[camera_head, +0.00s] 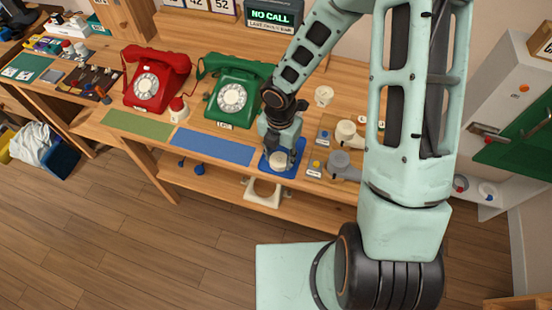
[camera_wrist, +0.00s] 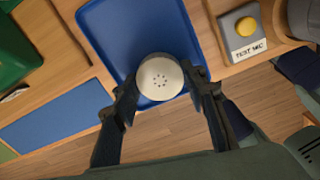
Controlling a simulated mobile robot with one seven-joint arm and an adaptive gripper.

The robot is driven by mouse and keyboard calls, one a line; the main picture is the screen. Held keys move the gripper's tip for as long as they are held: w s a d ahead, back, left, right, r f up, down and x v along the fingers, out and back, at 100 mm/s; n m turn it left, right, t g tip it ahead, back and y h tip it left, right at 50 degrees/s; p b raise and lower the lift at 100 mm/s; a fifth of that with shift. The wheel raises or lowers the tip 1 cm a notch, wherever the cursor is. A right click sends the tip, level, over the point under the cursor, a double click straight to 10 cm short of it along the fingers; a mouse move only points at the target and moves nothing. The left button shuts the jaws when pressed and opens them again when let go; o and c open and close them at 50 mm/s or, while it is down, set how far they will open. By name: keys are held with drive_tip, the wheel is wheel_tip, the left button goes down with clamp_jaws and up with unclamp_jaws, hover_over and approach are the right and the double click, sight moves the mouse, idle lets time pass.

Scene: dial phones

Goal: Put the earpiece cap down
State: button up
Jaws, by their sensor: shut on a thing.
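The earpiece cap (camera_wrist: 160,78) is a round cream disc with a ring of small dark holes. My gripper (camera_wrist: 162,92) is shut on it, with one dark finger on each side in the wrist view. The cap is over the blue tray (camera_wrist: 112,30), near the tray's front edge. In the head view the cap (camera_head: 279,160) shows below my gripper (camera_head: 280,150), over the same tray (camera_head: 298,158). I cannot tell whether the cap touches the tray.
A green phone (camera_head: 232,95) and a red phone (camera_head: 152,82) stand to the left. A blue mat (camera_head: 212,146) and a green mat (camera_head: 137,125) lie along the front edge. The test mic block (camera_wrist: 244,30), with a yellow button, is right of the tray. A cream cup (camera_head: 323,96) stands behind.

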sight(280, 159)
drive_tip(key=shift+f, duration=0.1)
drive_tip(key=o, duration=1)
drive_tip(key=shift+o, duration=0.2)
wheel_tip(280, 159, up, 12)
drive_tip(key=p, duration=0.3)
drive_tip(key=shift+r+p, duration=0.2)
drive_tip(key=shift+p, duration=0.1)
drive_tip(key=shift+d+f, duration=0.1)
